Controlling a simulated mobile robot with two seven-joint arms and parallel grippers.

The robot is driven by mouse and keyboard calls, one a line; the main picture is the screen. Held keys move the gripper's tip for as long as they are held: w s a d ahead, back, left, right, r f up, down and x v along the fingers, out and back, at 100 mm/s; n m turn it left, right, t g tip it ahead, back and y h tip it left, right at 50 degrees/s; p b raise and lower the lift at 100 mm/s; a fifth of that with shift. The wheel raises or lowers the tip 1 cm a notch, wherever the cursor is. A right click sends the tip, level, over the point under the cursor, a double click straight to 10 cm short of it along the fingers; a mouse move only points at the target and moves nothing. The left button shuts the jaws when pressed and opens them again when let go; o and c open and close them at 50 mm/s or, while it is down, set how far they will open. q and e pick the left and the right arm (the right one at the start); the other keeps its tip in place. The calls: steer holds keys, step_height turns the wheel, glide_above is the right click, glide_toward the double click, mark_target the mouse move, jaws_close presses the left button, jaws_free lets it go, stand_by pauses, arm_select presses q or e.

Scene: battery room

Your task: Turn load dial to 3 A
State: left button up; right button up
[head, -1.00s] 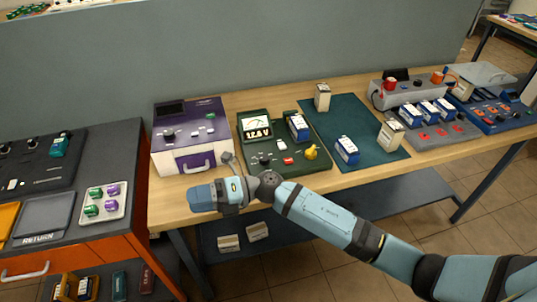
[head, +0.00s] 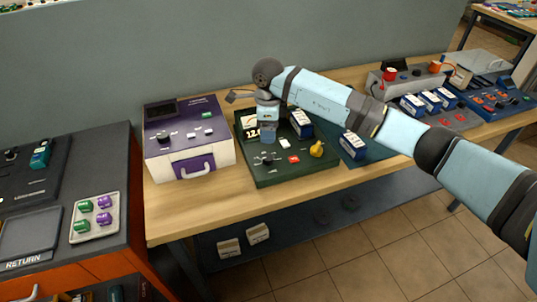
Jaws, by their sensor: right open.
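The dark green tester (head: 283,176) stands on the wooden bench, with a meter and a digital readout (head: 252,132) partly covered by my arm. A small black dial (head: 267,160) sits at its front left, most likely the load dial; its scale is too small to read. My right gripper (head: 267,142) points down over the tester, just behind and above the black dial. Its jaws are open, and I see no contact with the dial. My left gripper is not in view.
The tester also carries a blue-and-white battery (head: 301,123), a white button (head: 285,143), a red button (head: 294,159) and a yellow knob (head: 317,149). A purple charger (head: 187,135) stands close on the left. Another battery (head: 352,146) stands on the mat to the right.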

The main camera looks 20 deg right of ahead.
mark_target(268, 157)
step_height(268, 157, down, 11)
steer(key=shift+p, duration=0.5)
steer(key=c, duration=0.9)
